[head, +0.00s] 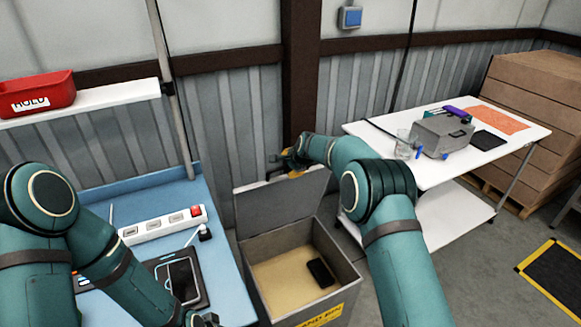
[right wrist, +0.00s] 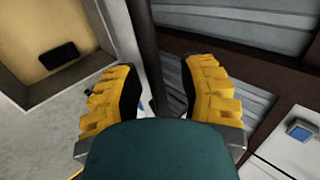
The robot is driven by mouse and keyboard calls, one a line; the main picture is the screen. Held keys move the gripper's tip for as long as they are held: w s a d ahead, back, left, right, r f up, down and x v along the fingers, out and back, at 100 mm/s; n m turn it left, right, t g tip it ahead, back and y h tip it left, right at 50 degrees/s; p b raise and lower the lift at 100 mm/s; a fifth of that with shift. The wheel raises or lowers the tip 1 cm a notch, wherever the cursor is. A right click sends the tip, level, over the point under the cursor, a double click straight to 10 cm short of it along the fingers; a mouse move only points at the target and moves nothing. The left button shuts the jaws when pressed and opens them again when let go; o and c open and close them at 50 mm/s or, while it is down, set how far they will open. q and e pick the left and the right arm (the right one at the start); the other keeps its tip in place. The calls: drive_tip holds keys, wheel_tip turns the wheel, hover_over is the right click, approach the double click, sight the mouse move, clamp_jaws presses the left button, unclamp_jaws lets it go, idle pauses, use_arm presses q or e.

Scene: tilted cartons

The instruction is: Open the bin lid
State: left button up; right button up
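The grey bin (head: 346,270) stands on the floor in the head view with its lid (head: 275,208) raised at the back, leaning up steeply. Its opening shows a beige inside with a dark flat object (head: 320,272) in it. My right gripper (head: 287,162) is at the lid's top edge; whether it touches is hidden. In the right wrist view its yellow fingers (right wrist: 160,95) are spread apart with nothing clearly between them, and the dark object (right wrist: 58,55) shows at upper left. My left gripper (head: 205,320) is barely visible at the bottom edge.
A blue workbench (head: 225,275) with a power strip (head: 163,223) and a dark device (head: 180,278) stands left of the bin. A white table (head: 372,142) with a grey box (head: 441,135) and glass (head: 403,143) is at right. A brown post (head: 301,70) rises behind the lid.

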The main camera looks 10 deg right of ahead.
drive_tip(key=shift+f, duration=0.15)
drive_tip(key=shift+s, duration=0.1)
drive_tip(key=v, duration=1.2)
